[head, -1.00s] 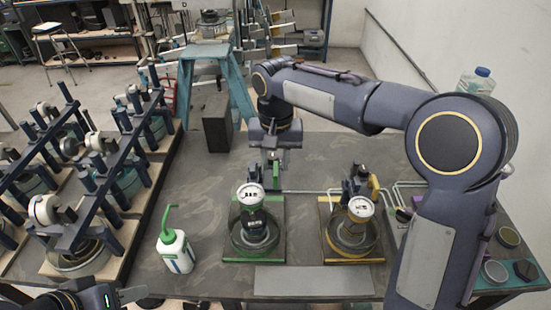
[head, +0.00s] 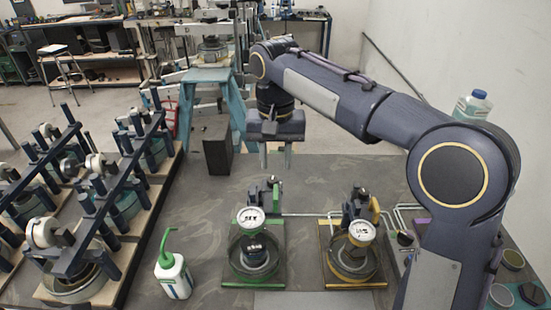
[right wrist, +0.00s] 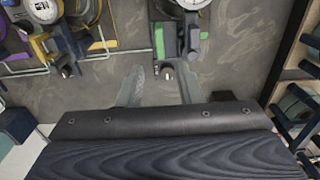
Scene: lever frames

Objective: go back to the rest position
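My right gripper (head: 276,155) hangs in the air behind and above the green-based lever frame (head: 252,240), fingers pointing down. In the right wrist view the two fingers of the right gripper (right wrist: 160,76) stand apart with nothing held between them. The green-based frame, with a white dial, also shows ahead of the fingers in that view (right wrist: 159,40). A yellow-based lever frame (head: 352,245) with a white dial stands to its right on the table. My left gripper is not in view.
A white bottle with a green spout (head: 173,275) stands left of the green base. Several lever frames on wooden boards (head: 140,205) fill the left. A dark box (head: 217,150) and a teal stand (head: 205,85) are behind. A clear bottle (head: 474,106) is at the right. Small round dishes (head: 512,259) lie front right.

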